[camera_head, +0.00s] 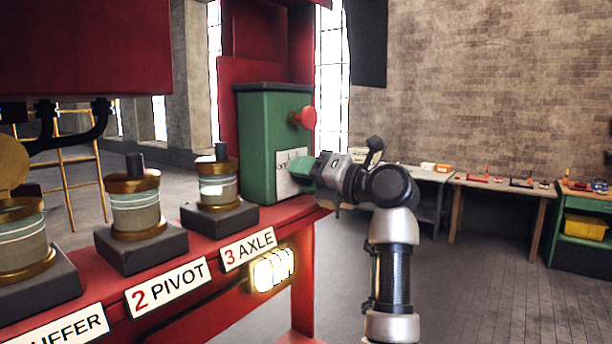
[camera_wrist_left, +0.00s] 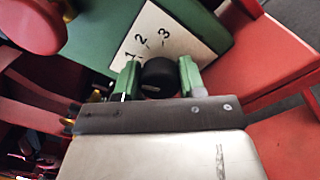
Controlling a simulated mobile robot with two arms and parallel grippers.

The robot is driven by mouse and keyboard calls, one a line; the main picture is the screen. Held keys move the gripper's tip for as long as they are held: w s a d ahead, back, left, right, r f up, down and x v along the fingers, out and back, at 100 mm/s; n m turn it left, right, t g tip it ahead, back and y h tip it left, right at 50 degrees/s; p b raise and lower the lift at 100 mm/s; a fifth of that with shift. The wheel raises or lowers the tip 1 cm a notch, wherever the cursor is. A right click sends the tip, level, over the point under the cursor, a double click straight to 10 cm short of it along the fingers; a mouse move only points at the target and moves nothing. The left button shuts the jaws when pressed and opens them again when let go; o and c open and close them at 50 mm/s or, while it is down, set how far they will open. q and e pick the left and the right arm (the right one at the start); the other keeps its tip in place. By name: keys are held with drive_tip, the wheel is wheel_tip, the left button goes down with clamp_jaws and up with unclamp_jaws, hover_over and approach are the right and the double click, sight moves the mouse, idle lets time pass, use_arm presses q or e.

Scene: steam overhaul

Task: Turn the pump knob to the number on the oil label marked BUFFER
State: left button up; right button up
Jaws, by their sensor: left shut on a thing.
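The pump is a green box (camera_head: 262,130) at the end of the red bench, with a white dial plate (camera_head: 290,182) on its front. In the left wrist view the plate (camera_wrist_left: 150,30) shows the numbers 1, 2 and 3. A black pump knob (camera_wrist_left: 158,72) sits below them, between the green fingers of my left gripper (camera_wrist_left: 159,80), which is shut on it. I cannot tell where the knob points. In the head view my left gripper (camera_head: 305,170) hides the knob. The BUFFER label (camera_head: 65,332) is cut off at the left edge; its number is out of view. My right gripper is not in view.
A red mushroom-shaped button (camera_head: 304,118) sticks out of the pump above the dial. Brass and glass oilers stand behind the labels 2 PIVOT (camera_head: 168,286) and 3 AXLE (camera_head: 248,248). A lamp (camera_head: 272,269) glows below. Workbenches stand along the brick wall; open floor lies at right.

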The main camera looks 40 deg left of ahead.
use_arm(q)
drive_tip(key=shift+r, duration=0.1)
drive_tip(key=o, duration=0.9)
drive_tip(key=shift+d, duration=0.1)
drive_tip(key=shift+w+d, duration=0.1)
drive_tip(key=shift+d, duration=0.1)
drive_tip(key=d+b, duration=0.1)
drive_tip(key=d, duration=0.2)
drive_tip(key=w+d+b, duration=0.1)
drive_tip(key=d+b, duration=0.1)
drive_tip(key=d, duration=0.2)
drive_tip(key=d+b, duration=0.1)
drive_tip(key=d, duration=0.2)
drive_tip(key=shift+w+d+f, duration=0.15)
drive_tip(key=shift+w+f, duration=0.05)
